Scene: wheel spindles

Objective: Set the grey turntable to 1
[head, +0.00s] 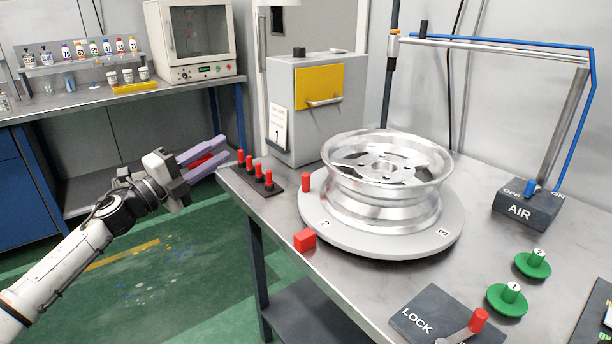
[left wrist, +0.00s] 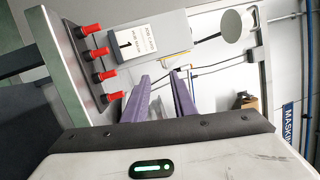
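The grey turntable (head: 400,244) lies on the steel bench and carries a silver wheel rim (head: 385,185). Its edge shows a 2 at front left and a 3 at front right; no 1 shows on it. A red peg (head: 306,182) stands on its left edge. A red block (head: 305,240) sits beside it, nearest the 2. The LOCK plate (head: 420,313) has a lever with a red knob (head: 479,318). My left gripper (head: 223,148) is open, left of the bench, apart from the turntable. A red strip shows between its purple fingers; the left wrist view shows the gap empty. My right gripper is out of view.
A rack of red pegs (head: 257,180) stands at the bench's left edge, near my left gripper. Behind it is a grey cabinet (head: 312,115) with a card reading 1. Right are green knobs (head: 514,290) and the AIR box (head: 525,207). Open floor lies left.

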